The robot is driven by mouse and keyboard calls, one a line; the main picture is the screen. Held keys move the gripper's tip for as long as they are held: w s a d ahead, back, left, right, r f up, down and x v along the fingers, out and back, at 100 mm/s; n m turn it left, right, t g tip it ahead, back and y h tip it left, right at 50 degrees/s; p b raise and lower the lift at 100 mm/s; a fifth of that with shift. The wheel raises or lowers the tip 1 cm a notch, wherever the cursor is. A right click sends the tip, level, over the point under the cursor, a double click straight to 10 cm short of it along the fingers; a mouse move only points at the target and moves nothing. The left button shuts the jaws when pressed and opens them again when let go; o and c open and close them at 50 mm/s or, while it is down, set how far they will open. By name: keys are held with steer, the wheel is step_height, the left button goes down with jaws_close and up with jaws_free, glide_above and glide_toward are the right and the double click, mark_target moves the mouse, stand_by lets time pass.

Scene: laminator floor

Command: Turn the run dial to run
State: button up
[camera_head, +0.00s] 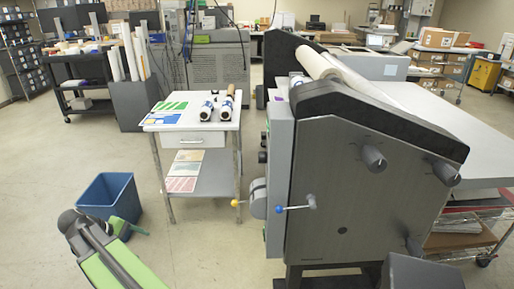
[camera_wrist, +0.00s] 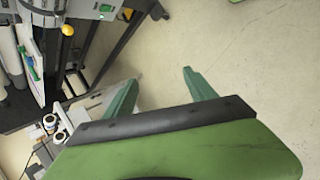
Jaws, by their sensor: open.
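The laminator (camera_head: 350,200) stands right of centre in the head view, its dark side panel facing me. Black knobs sit on this panel: one at upper middle (camera_head: 373,158), one at upper right (camera_head: 446,172) and one low at the right (camera_head: 413,245). I cannot tell which control is the run dial. In the wrist view, a panel with a green patch (camera_wrist: 105,9) and small dark controls shows at the top, cut by the frame edge. My gripper (camera_wrist: 160,80) is open and empty, its two green fingers apart over bare floor. It touches no control.
A white side table (camera_head: 190,122) holds rolls and sheets. A blue bin (camera_head: 110,196) stands on the floor near my arm.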

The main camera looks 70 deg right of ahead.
steer(key=s+d+r+m+g+h+p, duration=0.1)
steer(key=s+d+r+g+p, duration=0.1)
steer(key=s+d+r, duration=0.5)
steer(key=s+d+r+g+h+p, duration=0.1)
steer(key=d+r+g+h, duration=0.15)
steer(key=d+r, duration=0.6)
steer(key=m+g+p, duration=0.2)
steer(key=g, duration=0.3)
glide_toward(262, 158)
steer(key=w+d+f+b+x, duration=0.1)
steer(key=b+x, duration=0.2)
steer(key=x, duration=0.5)
steer(key=shift+s+d+b, duration=0.15)
steer(key=shift+d+b, duration=0.15)
steer(key=shift+d, duration=0.1)
steer(key=shift+f, duration=0.1)
